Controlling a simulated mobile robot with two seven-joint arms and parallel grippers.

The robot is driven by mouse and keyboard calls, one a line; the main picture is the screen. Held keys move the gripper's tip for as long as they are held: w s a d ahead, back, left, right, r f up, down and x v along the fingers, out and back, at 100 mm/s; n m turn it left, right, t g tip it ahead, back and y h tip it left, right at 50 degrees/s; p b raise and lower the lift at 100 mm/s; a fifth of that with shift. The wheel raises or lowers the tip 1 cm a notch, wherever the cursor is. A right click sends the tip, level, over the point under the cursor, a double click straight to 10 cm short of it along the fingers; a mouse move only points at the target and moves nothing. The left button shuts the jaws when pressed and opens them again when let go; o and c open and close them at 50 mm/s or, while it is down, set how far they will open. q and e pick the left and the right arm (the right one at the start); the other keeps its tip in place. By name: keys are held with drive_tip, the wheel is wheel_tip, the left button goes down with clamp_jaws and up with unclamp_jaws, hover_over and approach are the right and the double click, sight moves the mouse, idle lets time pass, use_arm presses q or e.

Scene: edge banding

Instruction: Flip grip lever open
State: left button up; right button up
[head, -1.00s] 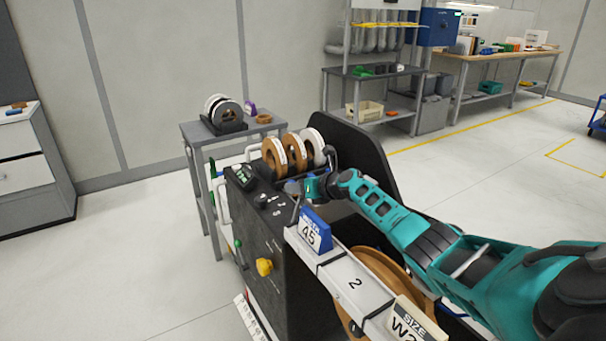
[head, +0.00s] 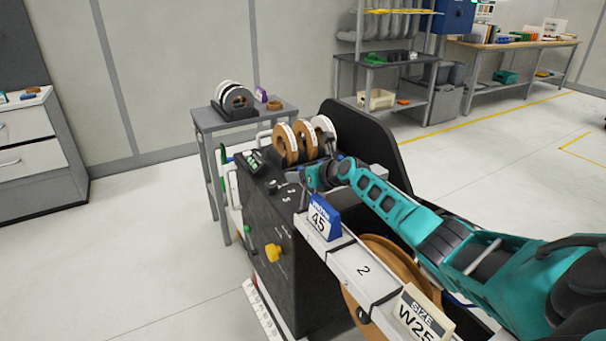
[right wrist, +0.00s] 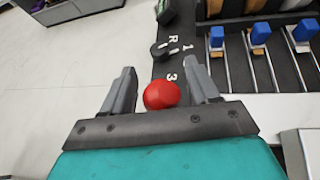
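The black edge-banding machine (head: 262,222) stands in the middle of the head view. My right gripper (head: 308,180) is over its top, by the brown edge-band rolls (head: 297,143). In the right wrist view my right gripper (right wrist: 160,88) is open, with its two grey fingers apart. A round red knob (right wrist: 161,95) shows between the fingers, near the palm; I cannot tell whether it touches them. Whether this knob belongs to the grip lever is not clear. A black knob or lever (right wrist: 164,49) sits beyond it on the dark panel. My left gripper is not in view.
Several blue blocks (right wrist: 259,33) sit on slotted rails right of the fingers. A blue "45" sign (head: 319,215) and a "W25" size sign (head: 421,318) stand along the machine. A yellow knob (head: 273,252) is on its front. A small grey table (head: 205,122) stands behind.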

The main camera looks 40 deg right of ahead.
drive_tip(key=shift+s, duration=0.15)
drive_tip(key=shift+s+d+r, duration=0.1)
drive_tip(key=shift+s+d, duration=0.05)
drive_tip(key=shift+s, duration=0.25)
drive_tip(key=a+v, duration=0.1)
drive_tip(key=v, duration=1)
drive_tip(key=shift+s+d+r, duration=0.3)
drive_tip(key=shift+d+r, duration=0.05)
drive_tip(key=shift+d, duration=0.05)
